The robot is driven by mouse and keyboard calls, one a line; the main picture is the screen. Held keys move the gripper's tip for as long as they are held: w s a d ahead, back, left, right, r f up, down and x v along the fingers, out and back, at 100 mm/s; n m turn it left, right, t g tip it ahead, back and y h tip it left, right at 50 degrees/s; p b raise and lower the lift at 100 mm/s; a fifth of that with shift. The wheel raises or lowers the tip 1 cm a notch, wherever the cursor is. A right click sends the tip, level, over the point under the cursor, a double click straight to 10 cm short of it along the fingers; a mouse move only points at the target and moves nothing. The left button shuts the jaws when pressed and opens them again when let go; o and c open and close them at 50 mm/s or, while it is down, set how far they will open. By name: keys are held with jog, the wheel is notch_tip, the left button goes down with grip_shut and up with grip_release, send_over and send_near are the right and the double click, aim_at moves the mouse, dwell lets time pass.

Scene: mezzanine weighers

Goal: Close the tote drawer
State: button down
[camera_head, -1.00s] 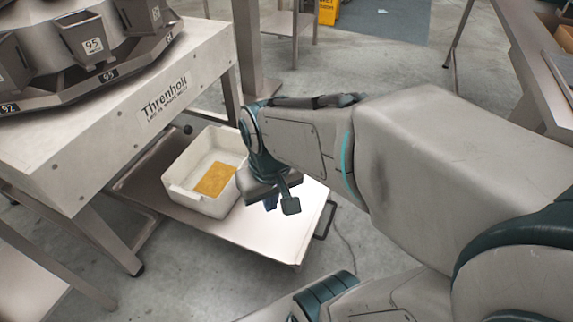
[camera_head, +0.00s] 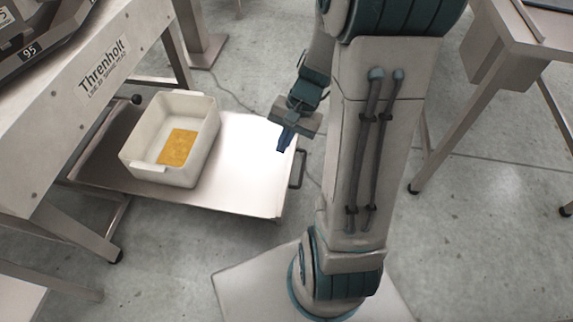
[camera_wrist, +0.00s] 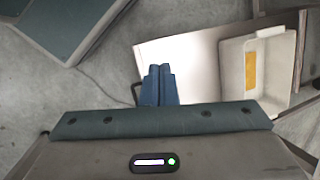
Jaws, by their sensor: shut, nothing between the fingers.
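The tote drawer (camera_head: 245,185) is a flat metal tray pulled out from under the Threnholt weigher. A white tote (camera_head: 200,155) with a yellow-orange patch on its floor stands on its left part. A dark handle (camera_head: 298,170) sticks out from the drawer's right edge. My gripper (camera_head: 281,150) is shut and empty, with blue fingers, in front of the drawer's right edge near the handle in the head view. In the wrist view, the shut fingers (camera_wrist: 158,70) overlap the drawer's (camera_wrist: 200,62) near edge and partly cover the handle (camera_wrist: 136,92). The tote (camera_wrist: 278,70) lies to the right.
The weigher (camera_head: 110,75) stands on metal legs at the left, above the drawer. A metal table (camera_head: 520,50) stands at the right. Open concrete floor (camera_head: 460,210) lies between them. A thin cable runs over the floor near the handle.

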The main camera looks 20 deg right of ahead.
jog(key=d+f+m+t+y+b, duration=0.1)
jog(key=d+f+m+t, duration=0.1)
jog(key=d+f+m, duration=0.6)
jog(key=d+f+m+t+y+b, duration=0.1)
jog(key=d+f+m+t, duration=0.15)
jog(key=f, duration=1.05)
jog(key=d+f+m+t+y+b, duration=0.1)
jog(key=d+f+m, duration=0.5)
jog(key=f, duration=0.4)
jog(key=a+r+b+x, duration=0.2)
jog(key=b+x, duration=0.3)
jog(key=x, duration=0.8)
jog(key=shift+w+a, duration=0.15)
jog(key=shift+w, duration=0.05)
jog(key=shift+r+m, duration=0.1)
jog(key=shift+m, duration=0.15)
jog(key=shift+w+a, duration=0.1)
